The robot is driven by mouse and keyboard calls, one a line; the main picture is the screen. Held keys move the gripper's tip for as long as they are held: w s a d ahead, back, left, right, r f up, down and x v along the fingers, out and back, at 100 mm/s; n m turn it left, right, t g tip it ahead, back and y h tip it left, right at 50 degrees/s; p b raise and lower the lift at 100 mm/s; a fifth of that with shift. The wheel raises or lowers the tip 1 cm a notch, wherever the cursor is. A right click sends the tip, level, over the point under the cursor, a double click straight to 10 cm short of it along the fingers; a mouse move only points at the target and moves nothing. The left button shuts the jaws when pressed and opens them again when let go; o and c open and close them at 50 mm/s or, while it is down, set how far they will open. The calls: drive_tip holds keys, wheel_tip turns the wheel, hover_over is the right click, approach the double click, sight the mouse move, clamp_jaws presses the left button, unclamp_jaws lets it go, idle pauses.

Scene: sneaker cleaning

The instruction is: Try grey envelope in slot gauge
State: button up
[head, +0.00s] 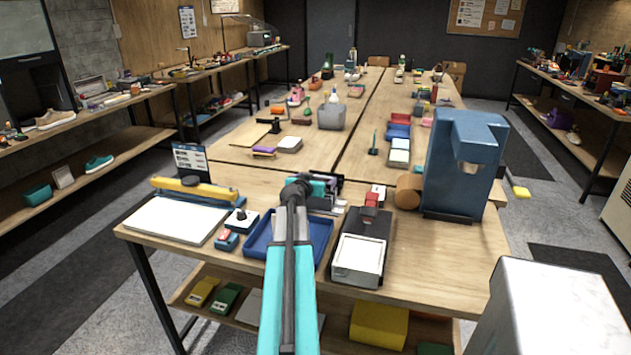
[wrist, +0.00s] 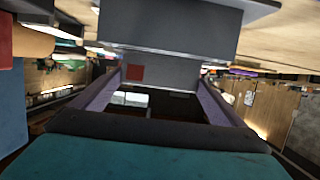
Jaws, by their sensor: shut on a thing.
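In the wrist view, a grey envelope (wrist: 175,35) with a small red square on its lower left spans the top of the picture. The two fingers of my gripper (wrist: 160,78) reach up to its lower edge, one on each side, and are shut on it. In the head view, my gripper (head: 303,182) is over the far side of the blue tray, beside a dark upright piece (head: 326,194) at the back of the tray. I cannot tell whether this piece is the slot gauge. My arm hides part of this spot, and I cannot make out the envelope there.
A blue tray (head: 262,252) lies below my arm. A dark unit with a white plate (head: 358,258) stands to its right, and a tall blue machine (head: 463,165) beyond that. A white board with a yellow bar (head: 172,220) lies left. Some bare tabletop shows at front right.

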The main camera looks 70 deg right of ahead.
drive_tip(key=shift+f+b, duration=0.45)
idle(0.3)
drive_tip(key=o, duration=0.7)
drive_tip(key=shift+o, duration=0.2)
drive_tip(key=shift+r, duration=0.2)
wheel_tip(320, 180, up, 6)
drive_tip(key=p, duration=0.8)
drive_tip(key=shift+p, duration=0.3)
drive_tip(key=shift+r+p, duration=0.5)
drive_tip(key=shift+r, duration=1.4)
